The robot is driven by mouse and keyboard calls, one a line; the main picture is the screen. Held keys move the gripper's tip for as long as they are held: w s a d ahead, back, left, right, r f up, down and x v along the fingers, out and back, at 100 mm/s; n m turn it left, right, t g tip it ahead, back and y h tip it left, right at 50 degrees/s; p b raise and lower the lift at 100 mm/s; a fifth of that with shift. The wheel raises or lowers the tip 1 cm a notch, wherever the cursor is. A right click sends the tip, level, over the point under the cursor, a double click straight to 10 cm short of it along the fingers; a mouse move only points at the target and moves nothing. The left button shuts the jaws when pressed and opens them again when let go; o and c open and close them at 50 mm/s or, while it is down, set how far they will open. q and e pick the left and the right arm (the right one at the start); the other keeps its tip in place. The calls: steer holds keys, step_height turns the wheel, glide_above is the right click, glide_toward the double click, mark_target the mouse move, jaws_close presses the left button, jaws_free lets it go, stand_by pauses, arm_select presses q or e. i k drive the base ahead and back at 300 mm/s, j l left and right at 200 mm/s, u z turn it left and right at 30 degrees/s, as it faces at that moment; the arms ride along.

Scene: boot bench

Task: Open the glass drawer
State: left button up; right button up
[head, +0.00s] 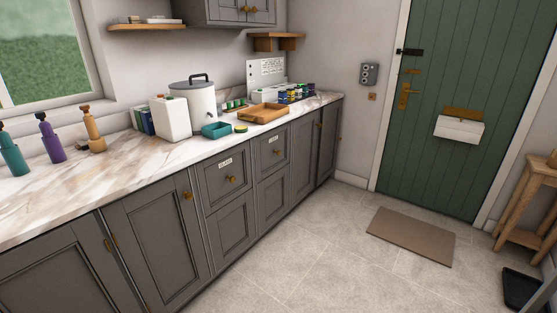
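Two upper drawers with white labels are set in the grey cabinet run under the marble worktop. The nearer drawer (212,181) has a label (225,163) that looks like "GLASS", though the lettering is small. A round brass knob (231,180) sits on its front. The farther drawer (267,157) has a label too small to read and its own brass knob (278,152). Both drawers look closed, flush with the cabinet front. Neither of my grippers is in view.
The floor (300,255) before the drawers is clear. A brown mat (411,237) lies by the green door (450,75).

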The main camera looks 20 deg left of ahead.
mark_target(223, 176)
steer(key=i, duration=0.75)
steer(key=i+u, duration=0.15)
steer(key=i, duration=0.65)
steer(key=l, duration=0.1)
